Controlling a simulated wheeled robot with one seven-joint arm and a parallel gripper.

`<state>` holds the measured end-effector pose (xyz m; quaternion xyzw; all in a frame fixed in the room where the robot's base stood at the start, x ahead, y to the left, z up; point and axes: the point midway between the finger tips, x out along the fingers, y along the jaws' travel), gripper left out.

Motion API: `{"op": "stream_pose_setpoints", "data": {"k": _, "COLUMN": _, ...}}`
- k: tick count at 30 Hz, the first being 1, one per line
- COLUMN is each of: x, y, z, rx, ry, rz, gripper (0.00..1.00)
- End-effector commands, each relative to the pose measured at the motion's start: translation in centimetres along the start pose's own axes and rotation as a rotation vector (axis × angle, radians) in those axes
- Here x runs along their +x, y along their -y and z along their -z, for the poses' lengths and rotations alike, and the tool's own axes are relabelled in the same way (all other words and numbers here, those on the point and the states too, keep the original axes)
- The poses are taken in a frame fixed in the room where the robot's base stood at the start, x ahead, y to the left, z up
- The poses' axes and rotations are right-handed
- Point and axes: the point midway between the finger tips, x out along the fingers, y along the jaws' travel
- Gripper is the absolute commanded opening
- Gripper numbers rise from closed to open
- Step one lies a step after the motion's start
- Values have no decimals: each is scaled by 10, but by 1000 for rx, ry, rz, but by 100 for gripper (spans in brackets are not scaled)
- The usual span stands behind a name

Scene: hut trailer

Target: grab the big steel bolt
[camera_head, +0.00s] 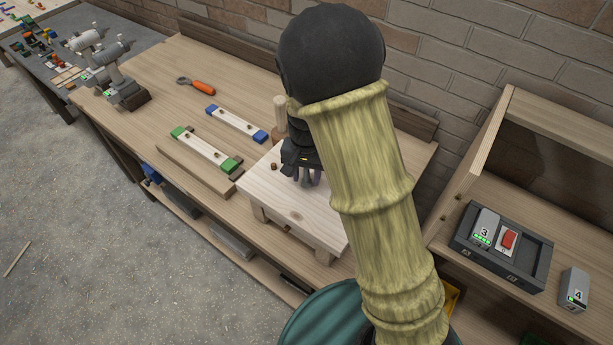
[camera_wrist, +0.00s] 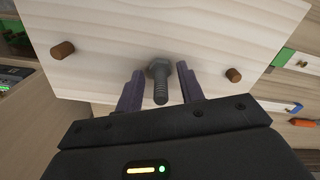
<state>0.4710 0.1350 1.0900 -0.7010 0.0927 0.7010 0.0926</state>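The big steel bolt (camera_wrist: 160,82) stands in the light wooden block in the wrist view, its hex head toward the block and its threaded shank toward my gripper. My gripper (camera_wrist: 160,88) is open, with one purple finger on each side of the bolt. A gap shows between the bolt and each finger. In the head view my gripper (camera_head: 307,180) is low over the small wooden stand (camera_head: 265,196). The bolt is hard to make out there, between or behind the fingers.
Two brown pegs (camera_wrist: 62,49) (camera_wrist: 233,75) flank the bolt on the stand. White bars with green ends (camera_head: 203,147) and blue ends (camera_head: 236,122) lie left of it. An orange-handled tool (camera_head: 203,88) and drills (camera_head: 112,72) are farther left. A charger tray (camera_head: 501,247) is at right.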

Motion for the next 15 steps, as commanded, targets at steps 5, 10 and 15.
{"op": "stream_pose_setpoints", "data": {"k": 5, "x": 0, "y": 0, "z": 0, "rx": 0, "ry": 0, "rz": 0, "gripper": 38}}
{"op": "stream_pose_setpoints", "data": {"k": 10, "x": 0, "y": 0, "z": 0, "rx": 0, "ry": 0, "rz": 0, "gripper": 38}}
{"op": "stream_pose_setpoints", "data": {"k": 15, "x": 0, "y": 0, "z": 0, "rx": 0, "ry": 0, "rz": 0, "gripper": 10}}
